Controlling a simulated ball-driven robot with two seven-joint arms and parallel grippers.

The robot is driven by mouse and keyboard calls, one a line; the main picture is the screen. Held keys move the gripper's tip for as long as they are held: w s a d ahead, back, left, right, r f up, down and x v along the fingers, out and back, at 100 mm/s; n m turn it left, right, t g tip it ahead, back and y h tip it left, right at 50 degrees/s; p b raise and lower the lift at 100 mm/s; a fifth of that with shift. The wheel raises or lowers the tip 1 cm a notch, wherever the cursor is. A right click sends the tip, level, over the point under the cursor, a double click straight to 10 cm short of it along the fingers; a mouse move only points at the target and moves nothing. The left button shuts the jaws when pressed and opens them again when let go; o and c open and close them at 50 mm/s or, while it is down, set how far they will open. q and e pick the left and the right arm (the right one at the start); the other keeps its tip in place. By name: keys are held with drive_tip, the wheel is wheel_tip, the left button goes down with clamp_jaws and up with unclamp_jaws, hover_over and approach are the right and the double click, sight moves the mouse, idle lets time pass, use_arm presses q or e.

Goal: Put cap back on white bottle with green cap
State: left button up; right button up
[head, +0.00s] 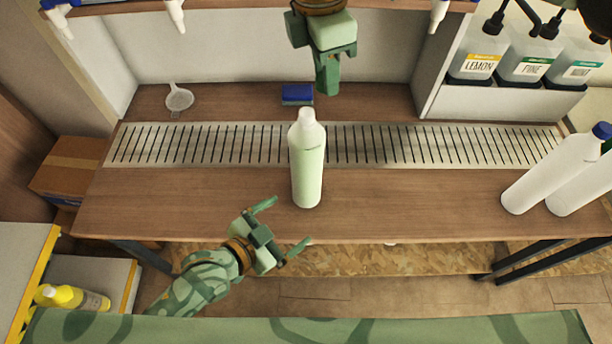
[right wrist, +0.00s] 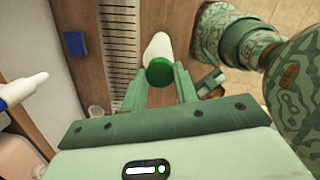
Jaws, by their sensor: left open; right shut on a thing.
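The white bottle (head: 307,165), pale green in its lower part, stands upright on the wooden bench with its neck bare. It also shows in the right wrist view (right wrist: 158,45), beyond the green cap. My right gripper (head: 328,88) hangs above and behind the bottle, fingers down. It is shut on the green cap (right wrist: 159,73), which sits between its fingertips in the right wrist view (right wrist: 160,86); the fingers hide the cap in the head view. The cap is apart from the bottle's neck. My left gripper (head: 283,227) is open and empty at the bench's front edge, left of the bottle.
A slotted metal strip (head: 220,145) runs along the bench behind the bottle. A blue sponge (head: 297,93) and a white funnel (head: 179,98) lie at the back. Two white bottles (head: 549,174) stand at the right end. Labelled jugs (head: 480,58) sit in a rack at the back right.

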sight(306, 166)
drive_tip(key=shift+w+a+n, duration=0.2)
drive_tip(key=shift+a+n, duration=0.6)
use_arm(q)
drive_tip(key=w+a+r+n+t, duration=0.1)
drive_tip(key=n+t, duration=0.1)
drive_tip(key=w+a+r+n+t+h+b, duration=0.1)
drive_tip(key=w+r+n+t, duration=0.1)
drive_tip(key=shift+a+r+t, duration=0.1)
drive_tip(key=shift+a+t, duration=0.25)
drive_tip(key=shift+t, duration=0.05)
use_arm(e)
drive_tip(key=shift+w+a+r+n, duration=0.1)
drive_tip(key=shift+a+r+n, duration=0.15)
drive_tip(key=shift+a+n, duration=0.5)
use_arm(q)
drive_tip(key=shift+w+h, duration=0.1)
drive_tip(key=shift+h, duration=0.2)
drive_tip(key=x, duration=1.2)
drive_tip(key=c, duration=1.5)
drive_tip(key=shift+o, duration=0.2)
use_arm(e)
drive_tip(key=shift+f, duration=2.5)
